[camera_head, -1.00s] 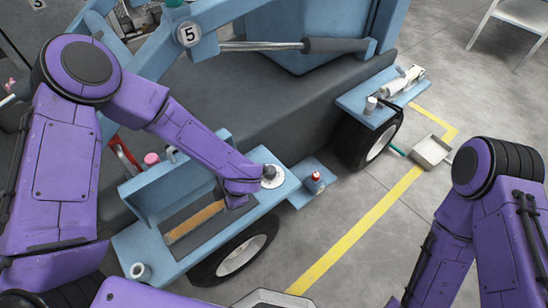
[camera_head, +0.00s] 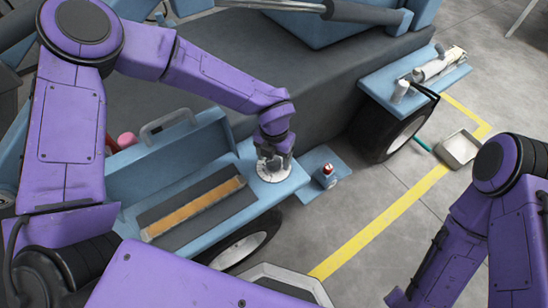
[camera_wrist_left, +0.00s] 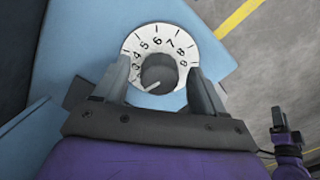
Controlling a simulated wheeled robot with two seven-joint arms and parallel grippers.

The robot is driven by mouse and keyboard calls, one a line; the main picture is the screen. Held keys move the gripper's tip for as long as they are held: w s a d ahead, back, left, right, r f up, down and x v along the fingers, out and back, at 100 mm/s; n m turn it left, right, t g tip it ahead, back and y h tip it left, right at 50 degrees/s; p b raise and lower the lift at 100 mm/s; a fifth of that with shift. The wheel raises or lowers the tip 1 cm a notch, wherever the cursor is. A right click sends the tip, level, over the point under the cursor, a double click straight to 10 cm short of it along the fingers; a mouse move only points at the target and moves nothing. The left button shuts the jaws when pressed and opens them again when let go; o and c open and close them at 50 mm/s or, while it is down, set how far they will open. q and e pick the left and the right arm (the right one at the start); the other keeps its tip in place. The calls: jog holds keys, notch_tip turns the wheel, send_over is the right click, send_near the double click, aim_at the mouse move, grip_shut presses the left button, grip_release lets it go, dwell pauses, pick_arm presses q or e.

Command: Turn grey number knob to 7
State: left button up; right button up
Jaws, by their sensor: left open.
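The grey number knob (camera_wrist_left: 158,71) sits in the middle of a round white dial (camera_wrist_left: 132,47) with black numbers, on a light blue deck. Its white pointer line points to the lower left in the left wrist view, away from the 7, which is at the upper right. My left gripper (camera_head: 272,163) is over the white dial (camera_head: 274,173) in the head view and hides the knob there. Its two fingers are open, one on each side of the knob, with gaps between. My right arm is at the lower right; its finger opening cannot be made out.
A blue toolbox with an open lid (camera_head: 168,160) stands left of the dial. A small red-and-white item (camera_head: 327,177) is on a lower blue step to the right. A wheel (camera_head: 240,245) is below.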

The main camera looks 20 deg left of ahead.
pick_arm(q)
jog(key=shift+f, duration=0.15)
jog(key=c, duration=1.1)
jog(key=shift+o, duration=0.2)
